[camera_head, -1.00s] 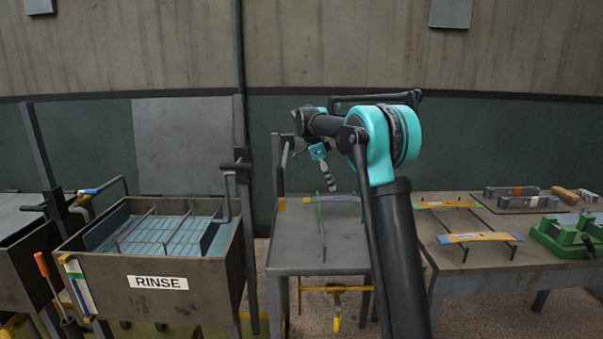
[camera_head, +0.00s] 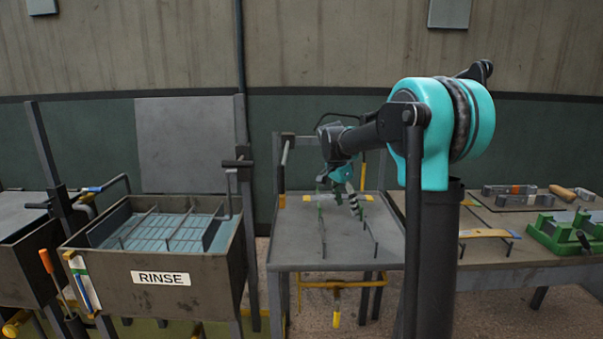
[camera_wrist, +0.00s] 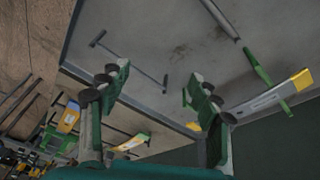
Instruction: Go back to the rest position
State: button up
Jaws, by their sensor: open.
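My gripper (camera_head: 340,197) is over the grey middle table (camera_head: 300,253) in the head view, at the end of my teal and black arm. In the wrist view my gripper (camera_wrist: 165,90) has its two green and grey fingers spread wide, with nothing between them. A spring strip with yellow ends (camera_wrist: 268,97) lies on the table to the right of the fingers in the wrist view. A thin dark rod (camera_wrist: 128,62) lies on the table surface beyond the fingers. My arm hides part of the right table in the head view.
A rinse tank (camera_head: 105,278) with a rack in blue liquid stands at the left. The right table (camera_head: 520,255) holds a yellow-ended strip (camera_head: 490,234), a green fixture (camera_head: 570,234) and several small blocks. A wall closes off the back.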

jog(key=s+d+f+n, duration=0.1)
jog(key=s+f+n, duration=0.1)
jog(key=s, duration=0.2)
jog(key=s+d+f+n+t+y, duration=0.1)
jog(key=s+f+n, duration=0.1)
jog(key=s, duration=0.3)
jog(key=s+d+f+n, duration=0.1)
jog(key=s+f, duration=0.2)
jog(key=s, duration=0.2)
jog(key=shift+s+d+f+n, duration=0.2)
jog(key=shift+s+n, duration=0.05)
jog(key=shift+n, duration=0.15)
jog(key=s+f+n+t+y, duration=0.1)
jog(key=s+f+n, duration=0.2)
jog(key=s+f, duration=0.2)
jog(key=s+f+n+t, duration=0.1)
jog(key=s+f+n, duration=0.2)
jog(key=s, duration=0.9)
notch_tip(320, 180, down, 2)
jog(key=shift+d+f+n+y, duration=0.2)
jog(key=shift+d+n+y, duration=0.1)
jog(key=shift+d+y, duration=0.1)
jog(key=shift+s, duration=0.1)
